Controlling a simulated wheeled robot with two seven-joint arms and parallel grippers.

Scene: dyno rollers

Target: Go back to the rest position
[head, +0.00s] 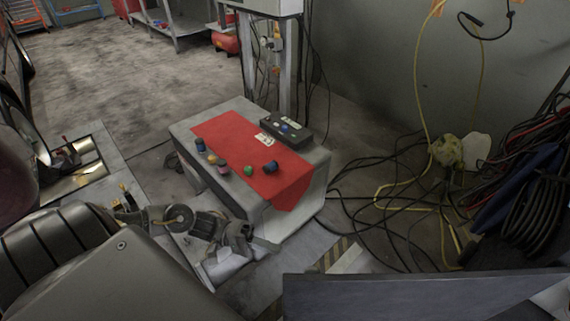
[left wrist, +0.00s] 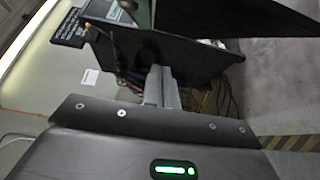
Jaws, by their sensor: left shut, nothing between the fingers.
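My left gripper (head: 257,243) is low in the head view, in front of the cloth-covered bench and apart from the things on it. In the left wrist view its two pale fingers (left wrist: 161,88) point away from the camera, close together, with nothing visible between them. My right gripper is in neither view.
A grey bench with a red cloth (head: 228,137) holds several small coloured pieces, including a blue one (head: 271,168), and a dark button box (head: 286,130). Black and yellow cables (head: 405,200) lie on the floor at right. The floor at upper left (head: 110,75) is clear.

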